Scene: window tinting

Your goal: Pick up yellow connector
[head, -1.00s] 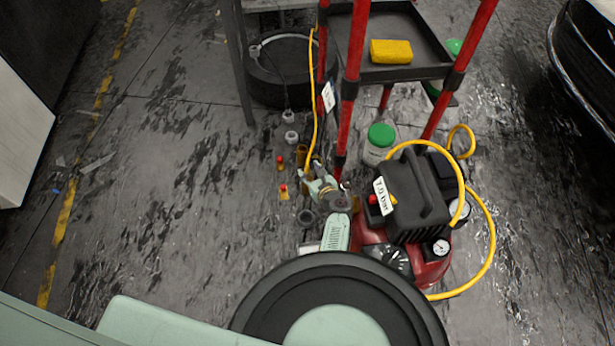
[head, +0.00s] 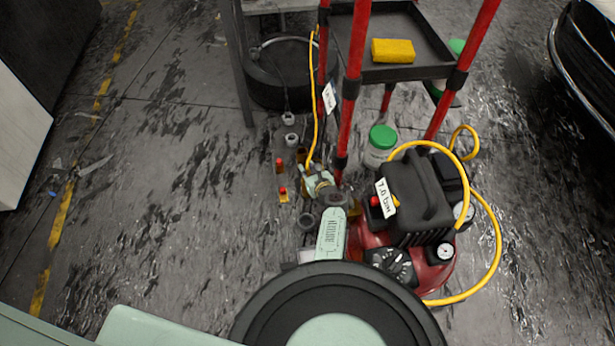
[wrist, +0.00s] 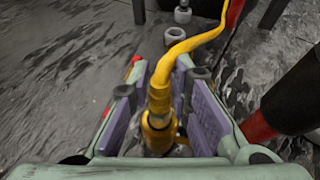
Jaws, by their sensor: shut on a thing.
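The yellow connector (wrist: 158,125) sits at the end of a yellow hose (wrist: 187,44) and stands between the purple pads of my gripper (wrist: 162,85) in the wrist view. My gripper is shut on it. In the head view my gripper (head: 318,183) is low near the floor, beside a red cart leg, and largely hides the connector. The hose (head: 317,110) runs from the gripper up to the cart.
A red and black compressor (head: 415,205) with a coiled yellow hose stands close to the right of my gripper. A red-legged cart (head: 350,100) carries a yellow sponge (head: 393,50). A green-lidded jar (head: 381,140) and several small fittings (head: 283,195) stand nearby. The left floor is mostly clear.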

